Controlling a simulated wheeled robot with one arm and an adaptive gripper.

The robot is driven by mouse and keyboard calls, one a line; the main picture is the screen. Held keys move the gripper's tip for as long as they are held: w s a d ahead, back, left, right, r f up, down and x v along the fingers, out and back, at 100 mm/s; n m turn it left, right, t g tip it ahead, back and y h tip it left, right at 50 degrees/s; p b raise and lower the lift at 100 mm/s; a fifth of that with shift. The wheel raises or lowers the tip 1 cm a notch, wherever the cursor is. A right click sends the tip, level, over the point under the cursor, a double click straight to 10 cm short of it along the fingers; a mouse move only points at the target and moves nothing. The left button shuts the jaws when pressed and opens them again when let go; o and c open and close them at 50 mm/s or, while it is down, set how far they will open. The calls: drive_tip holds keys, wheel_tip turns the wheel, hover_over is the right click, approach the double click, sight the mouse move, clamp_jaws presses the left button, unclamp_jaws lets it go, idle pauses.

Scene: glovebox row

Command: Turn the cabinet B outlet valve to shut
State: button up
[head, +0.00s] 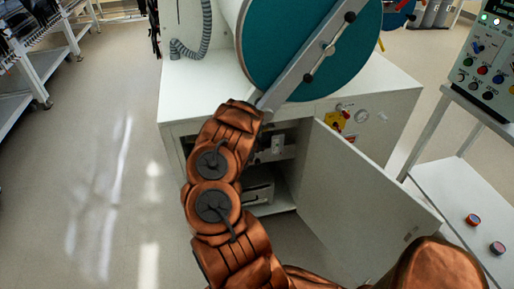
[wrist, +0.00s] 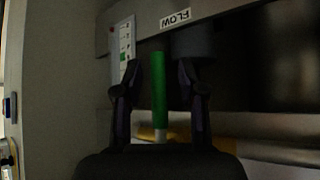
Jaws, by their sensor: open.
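In the wrist view a green valve lever (wrist: 159,95) stands near upright, with a pale lower end. My gripper (wrist: 159,67) is open, one dark finger on each side of the lever with gaps between. No label naming cabinet B or the outlet is legible. In the head view my arm reaches into the open cabinet (head: 180,132) under the glovebox; my gripper and the lever are hidden there.
The cabinet door (head: 350,200) hangs open to the right of my arm. Inside are grey fittings (head: 262,190). In the wrist view an orange-yellow pipe (wrist: 228,146) runs behind the fingers, and a pale wall (wrist: 60,80) is at left. A control panel (head: 487,60) stands at right. Left floor is clear.

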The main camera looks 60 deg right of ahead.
drive_tip(key=shift+a+r, duration=0.1)
drive_tip(key=v, duration=1.1)
drive_tip(key=shift+a+r, duration=0.2)
drive_tip(key=shift+a, duration=0.1)
drive_tip(key=shift+s, duration=0.1)
idle(0.5)
